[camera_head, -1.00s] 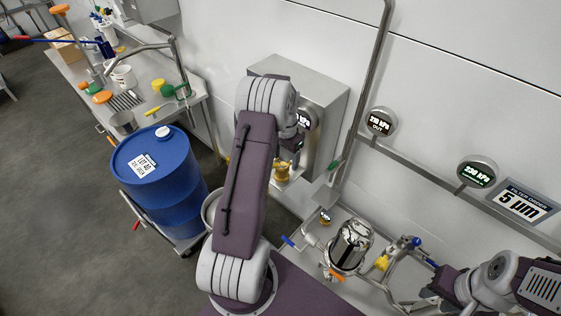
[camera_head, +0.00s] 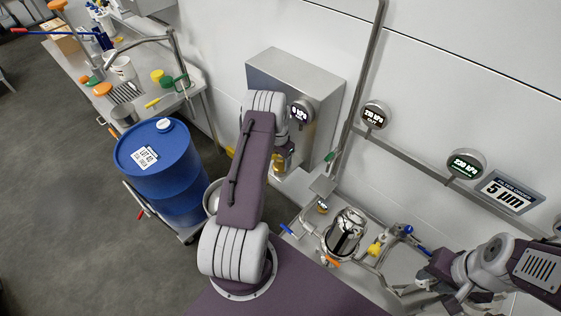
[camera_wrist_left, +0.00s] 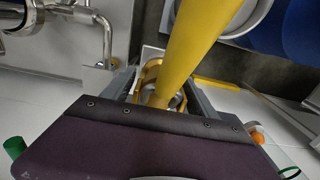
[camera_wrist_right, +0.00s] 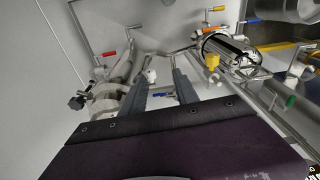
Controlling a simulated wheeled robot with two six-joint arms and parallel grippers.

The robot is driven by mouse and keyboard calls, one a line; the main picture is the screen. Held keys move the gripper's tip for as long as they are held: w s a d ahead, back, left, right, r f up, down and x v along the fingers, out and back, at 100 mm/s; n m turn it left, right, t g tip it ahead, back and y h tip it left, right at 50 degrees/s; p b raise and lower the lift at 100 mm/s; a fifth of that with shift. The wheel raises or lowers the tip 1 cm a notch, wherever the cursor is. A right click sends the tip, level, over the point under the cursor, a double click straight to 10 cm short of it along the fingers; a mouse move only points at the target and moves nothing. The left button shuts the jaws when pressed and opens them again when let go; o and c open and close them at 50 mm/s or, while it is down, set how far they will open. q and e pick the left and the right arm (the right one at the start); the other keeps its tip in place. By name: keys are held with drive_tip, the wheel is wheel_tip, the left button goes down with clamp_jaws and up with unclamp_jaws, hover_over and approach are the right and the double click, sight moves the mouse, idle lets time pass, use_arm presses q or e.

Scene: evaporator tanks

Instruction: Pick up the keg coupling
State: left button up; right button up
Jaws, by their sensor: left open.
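The keg coupling appears to be the brass-yellow fitting (camera_head: 278,162) under my left gripper, on the bench ledge below the grey wall box. In the left wrist view a long yellow bar (camera_wrist_left: 196,45) runs close to the camera, down between the fingers, with brass parts at its lower end. My left gripper (camera_head: 284,158) is open around or just above it; contact cannot be told. Its fingers (camera_wrist_left: 165,88) stand on both sides in the left wrist view. My right gripper (camera_wrist_right: 160,90) has its fingers apart and empty, at the lower right in the head view (camera_head: 424,284).
The grey wall box (camera_head: 298,82) stands close behind my left gripper. A blue drum (camera_head: 160,180) is at left. A shiny filter housing (camera_head: 345,232) and piping with coloured handles lie between my arms. A cluttered bench (camera_head: 190,97) is at upper left.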

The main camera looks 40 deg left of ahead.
use_arm(q)
drive_tip(key=shift+f, duration=0.1)
clamp_jaws()
